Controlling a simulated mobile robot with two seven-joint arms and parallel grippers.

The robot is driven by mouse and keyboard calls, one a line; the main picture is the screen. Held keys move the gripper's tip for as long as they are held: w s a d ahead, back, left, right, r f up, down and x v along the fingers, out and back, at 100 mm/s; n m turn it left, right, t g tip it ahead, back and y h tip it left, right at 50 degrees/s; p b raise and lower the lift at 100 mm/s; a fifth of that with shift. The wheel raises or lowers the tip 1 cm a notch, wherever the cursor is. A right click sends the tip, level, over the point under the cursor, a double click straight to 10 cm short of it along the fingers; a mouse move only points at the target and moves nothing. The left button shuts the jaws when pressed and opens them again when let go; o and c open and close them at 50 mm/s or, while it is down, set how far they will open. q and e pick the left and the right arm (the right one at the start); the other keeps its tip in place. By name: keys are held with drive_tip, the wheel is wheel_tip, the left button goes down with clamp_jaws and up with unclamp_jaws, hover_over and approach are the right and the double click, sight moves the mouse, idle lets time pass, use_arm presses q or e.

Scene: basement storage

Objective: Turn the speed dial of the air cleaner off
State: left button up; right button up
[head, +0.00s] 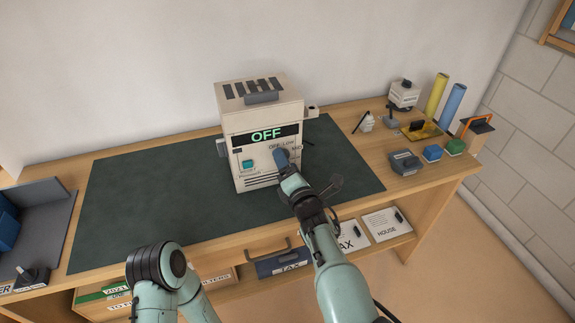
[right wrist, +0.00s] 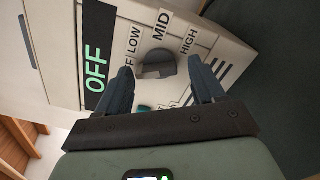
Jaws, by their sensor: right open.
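The air cleaner (head: 262,125) is a cream box on the green mat, and its display (head: 266,135) reads OFF in green. In the right wrist view the display (right wrist: 97,55) also reads OFF. The grey speed dial (right wrist: 157,65) sits by the marks OFF, LOW, MID and HIGH; its ridge appears to lie towards the OFF side. My right gripper (right wrist: 162,87) is open, its fingers on either side of the dial, with a gap showing around it. In the head view the right gripper (head: 282,160) hides the dial. Only part of my left arm shows, without its gripper.
The green mat (head: 135,200) is clear left of the cleaner. A grey tray (head: 50,225) stands at the far left. Blue and green blocks (head: 432,153), yellow and blue cylinders and small devices stand at the right. Binders (head: 385,223) lie on the shelf below.

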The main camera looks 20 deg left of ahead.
use_arm(q)
drive_tip(key=shift+g+h, duration=0.3)
drive_tip(key=shift+g, duration=0.2)
drive_tip(key=s, duration=0.1)
drive_tip(key=s+d+r+p, duration=0.1)
drive_tip(key=s+r+p, duration=0.1)
drive_tip(key=shift+s+d+r, duration=0.15)
drive_tip(key=shift+d, duration=0.15)
use_arm(e)
drive_tip(key=v, duration=1.3)
drive_tip(key=shift+s+d+f, duration=0.1)
drive_tip(key=shift+d, duration=0.1)
